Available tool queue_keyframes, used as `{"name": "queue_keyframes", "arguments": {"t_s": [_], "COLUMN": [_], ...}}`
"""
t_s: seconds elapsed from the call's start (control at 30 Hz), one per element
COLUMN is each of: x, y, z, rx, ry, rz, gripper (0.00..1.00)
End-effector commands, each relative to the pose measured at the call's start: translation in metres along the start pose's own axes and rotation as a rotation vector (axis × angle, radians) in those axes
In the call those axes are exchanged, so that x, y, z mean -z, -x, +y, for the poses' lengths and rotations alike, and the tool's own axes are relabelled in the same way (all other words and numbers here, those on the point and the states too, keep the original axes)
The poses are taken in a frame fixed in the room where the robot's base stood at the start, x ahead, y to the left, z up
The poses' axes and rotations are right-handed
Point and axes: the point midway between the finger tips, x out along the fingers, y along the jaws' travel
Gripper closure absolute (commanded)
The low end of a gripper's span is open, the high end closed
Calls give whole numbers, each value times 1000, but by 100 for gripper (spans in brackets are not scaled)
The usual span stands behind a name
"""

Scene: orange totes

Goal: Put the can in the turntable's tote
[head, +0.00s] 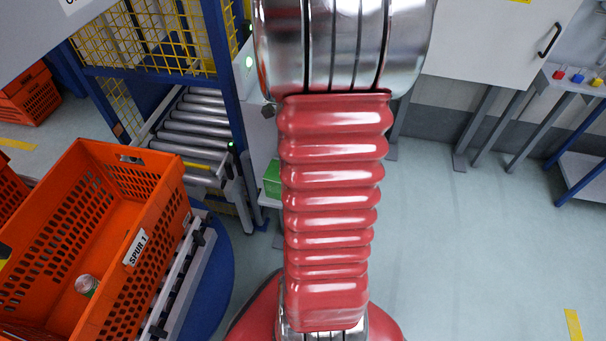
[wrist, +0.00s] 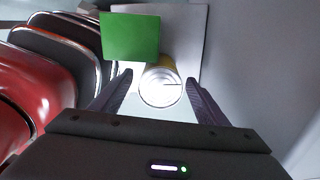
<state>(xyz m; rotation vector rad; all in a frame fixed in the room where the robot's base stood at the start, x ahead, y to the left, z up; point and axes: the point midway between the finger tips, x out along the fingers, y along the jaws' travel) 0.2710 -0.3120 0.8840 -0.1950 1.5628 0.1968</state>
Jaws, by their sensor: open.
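In the wrist view a can (wrist: 160,88) stands with its silver lid facing the camera and a bit of yellow side showing. My gripper (wrist: 158,82) is open, with one finger on each side of the can in the picture. I cannot tell whether the fingers are level with it or touch it. In the head view an orange tote (head: 139,249) marked SPUR 1 sits at the left on the turntable (head: 222,285), a blue round base with rollers. The gripper and this can are hidden behind my arm in the head view.
A small silver-and-green can (head: 87,285) lies in the tote. A green box (wrist: 131,37) is right beside the yellow can; it also shows in the head view (head: 272,178). A roller conveyor (head: 190,125) with a blue frame stands behind the tote.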

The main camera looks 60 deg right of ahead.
Motion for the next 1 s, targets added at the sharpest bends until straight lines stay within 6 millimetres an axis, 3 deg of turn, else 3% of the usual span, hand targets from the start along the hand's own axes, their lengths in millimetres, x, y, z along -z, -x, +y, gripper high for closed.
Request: {"name": "queue_keyframes", "arguments": {"t_s": [0.6,1.0], "x": [0,0], "y": [-4,-4], "z": [0,0], "rx": [1,1], "ry": [0,0], "rz": [-1,-1], "gripper": [33,61]}}
